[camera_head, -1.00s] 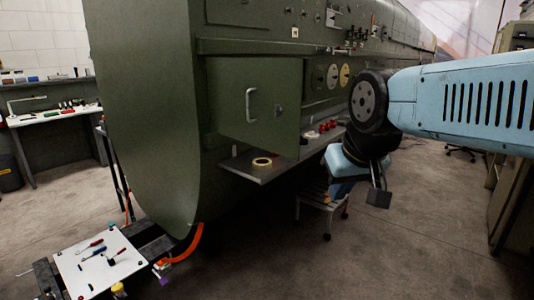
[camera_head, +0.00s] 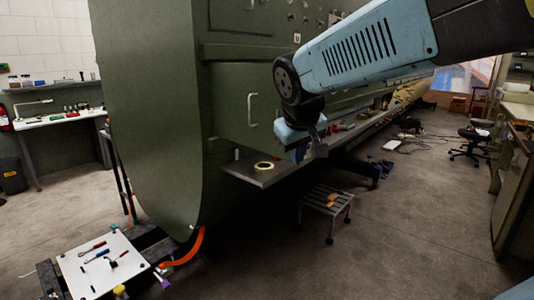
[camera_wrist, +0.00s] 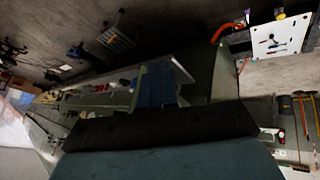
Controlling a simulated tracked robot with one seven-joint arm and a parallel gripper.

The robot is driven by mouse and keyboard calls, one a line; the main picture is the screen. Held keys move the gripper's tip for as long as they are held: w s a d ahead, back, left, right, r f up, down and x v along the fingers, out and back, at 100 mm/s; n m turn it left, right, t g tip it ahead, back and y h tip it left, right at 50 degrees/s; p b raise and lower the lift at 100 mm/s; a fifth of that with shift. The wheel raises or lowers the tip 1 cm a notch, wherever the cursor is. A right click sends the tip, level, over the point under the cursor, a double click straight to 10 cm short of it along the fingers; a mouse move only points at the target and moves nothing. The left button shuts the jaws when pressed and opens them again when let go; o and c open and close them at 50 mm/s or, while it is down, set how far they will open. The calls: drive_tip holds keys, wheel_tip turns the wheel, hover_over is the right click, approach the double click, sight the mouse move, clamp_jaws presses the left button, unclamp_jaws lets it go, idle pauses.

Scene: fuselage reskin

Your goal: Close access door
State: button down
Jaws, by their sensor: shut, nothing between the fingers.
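The access door (camera_head: 233,112) is a dark green panel with a pale upright handle (camera_head: 252,110) on the side of the green fuselage (camera_head: 140,120). It appears swung out above a small grey shelf. My gripper (camera_head: 298,157) points down at the door's right edge, over the shelf, and covers part of that edge. I cannot tell whether it touches the door. In the wrist view my blue gripper end (camera_wrist: 157,82) is shut and empty. A green panel beside it there is dim, and I cannot be sure it is the door.
A step stool (camera_head: 327,200) stands on the floor below. A white board with tools (camera_head: 103,265) is at lower left. The floor at right is mostly clear, with a chair (camera_head: 468,145) farther back.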

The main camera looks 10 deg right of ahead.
sight(278, 152)
drive_tip(key=w+a+n+t, duration=0.1)
drive_tip(key=w+a+n, duration=0.25)
drive_tip(key=w, duration=0.75)
drive_tip(key=shift+m+h, duration=0.3)
drive_tip(key=shift+m, duration=0.15)
drive_tip(key=x, duration=0.7)
drive_tip(key=w+d+r+x, duration=0.1)
drive_tip(key=x, duration=0.2)
drive_tip(key=shift+w, duration=0.15)
drive_tip(key=shift+w+d, duration=0.45)
drive_tip(key=shift+d, duration=0.3)
drive_tip(key=shift+d, duration=0.1)
drive_tip(key=shift+w, duration=0.1)
